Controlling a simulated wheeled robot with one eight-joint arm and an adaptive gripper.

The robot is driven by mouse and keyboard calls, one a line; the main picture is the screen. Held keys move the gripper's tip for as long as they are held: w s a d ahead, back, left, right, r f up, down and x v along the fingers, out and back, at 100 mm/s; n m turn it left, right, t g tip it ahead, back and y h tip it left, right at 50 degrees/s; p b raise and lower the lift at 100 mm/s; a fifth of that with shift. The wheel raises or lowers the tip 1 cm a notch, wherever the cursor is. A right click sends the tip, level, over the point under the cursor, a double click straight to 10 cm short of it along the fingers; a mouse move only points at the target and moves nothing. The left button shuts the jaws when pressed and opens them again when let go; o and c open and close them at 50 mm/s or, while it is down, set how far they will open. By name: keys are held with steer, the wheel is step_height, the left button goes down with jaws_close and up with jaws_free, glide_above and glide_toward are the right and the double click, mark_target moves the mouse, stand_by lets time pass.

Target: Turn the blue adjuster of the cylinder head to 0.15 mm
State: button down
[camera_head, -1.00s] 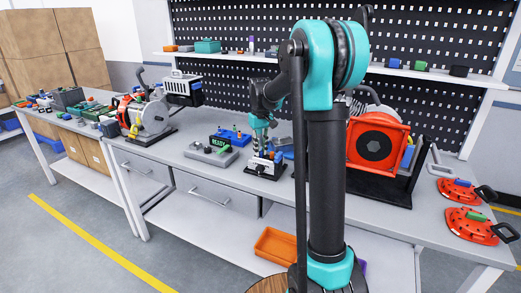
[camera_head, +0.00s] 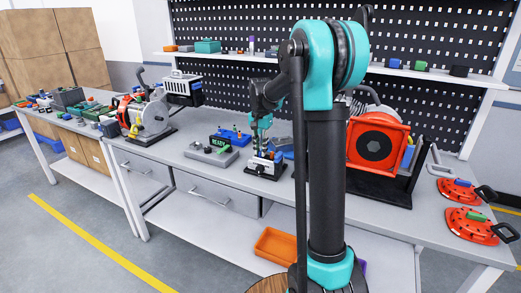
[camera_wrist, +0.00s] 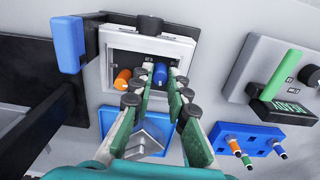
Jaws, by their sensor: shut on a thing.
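The cylinder head (camera_wrist: 187,36) is a pale block with a dark recess, at the top middle of the wrist view. In the head view it stands on a dark base (camera_head: 268,172) on the bench. The blue adjuster (camera_wrist: 160,73) and an orange adjuster (camera_wrist: 122,79) stick out of the recess. My gripper (camera_wrist: 159,78) is shut on the blue adjuster, a fingertip on each side. The orange one is just left of the left finger. My gripper also shows from above the head in the head view (camera_head: 261,149). I cannot read any scale or value.
A grey unit with a green READY display (camera_wrist: 283,107) and a blue block with several small pegs (camera_wrist: 247,143) lie to the right in the wrist view. A blue handle (camera_wrist: 69,45) is at the left. An orange-framed machine (camera_head: 376,143) stands right of the head.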

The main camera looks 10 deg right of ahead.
steer(key=shift+m, duration=1.2)
steer(key=c, duration=1.5)
jaws_free()
steer(key=shift+o, duration=0.2)
step_height(320, 180, up, 12)
